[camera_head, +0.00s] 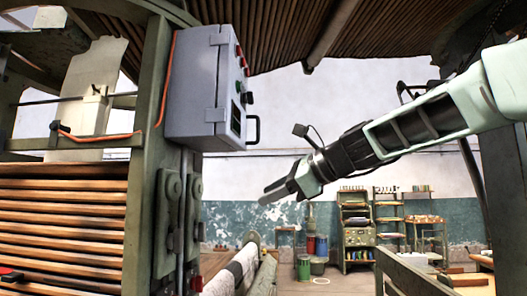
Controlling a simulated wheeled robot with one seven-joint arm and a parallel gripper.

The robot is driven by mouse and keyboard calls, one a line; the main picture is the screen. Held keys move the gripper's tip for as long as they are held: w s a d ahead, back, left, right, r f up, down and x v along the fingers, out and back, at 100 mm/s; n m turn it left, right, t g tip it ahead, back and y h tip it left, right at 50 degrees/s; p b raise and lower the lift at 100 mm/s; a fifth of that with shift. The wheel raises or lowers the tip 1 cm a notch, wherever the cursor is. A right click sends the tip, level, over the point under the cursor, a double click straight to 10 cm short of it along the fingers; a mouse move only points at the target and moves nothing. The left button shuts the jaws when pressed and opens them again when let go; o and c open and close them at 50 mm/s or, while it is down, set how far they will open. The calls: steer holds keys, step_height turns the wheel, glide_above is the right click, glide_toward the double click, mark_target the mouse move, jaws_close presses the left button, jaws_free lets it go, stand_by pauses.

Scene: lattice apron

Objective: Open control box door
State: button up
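The control box (196,90) is a grey metal case fixed high on a green post, left of centre. Its door (236,95) faces right and is seen almost edge-on, with red and dark controls on it. The door looks shut. A dark handle (255,130) sticks out near its lower right. My gripper (268,197) is at the end of my arm, which reaches in from the right. It is below the handle in the picture and apart from the box. The fingers are seen from the side, so I cannot tell whether they are open; I see nothing held.
The green post (148,150) and stacked wooden slats (65,225) fill the left. Rolled fabric (238,270) lies below my gripper. Shelves (356,225) and drums (321,246) stand at the far wall. The space between box and arm looks clear.

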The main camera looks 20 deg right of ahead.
steer(key=d+r+m+t+p, duration=0.1)
steer(key=d+r+m+t, duration=0.25)
steer(key=d+r, duration=0.4)
steer(key=d+r+m+t, duration=0.2)
steer(key=d+r+m, duration=0.25)
steer(key=r, duration=0.65)
steer(key=p+x, duration=0.5)
steer(key=x, duration=1.1)
steer(key=shift+w+a, duration=0.2)
steer(key=shift+a, duration=0.2)
steer(key=shift+f, duration=0.1)
jaws_close()
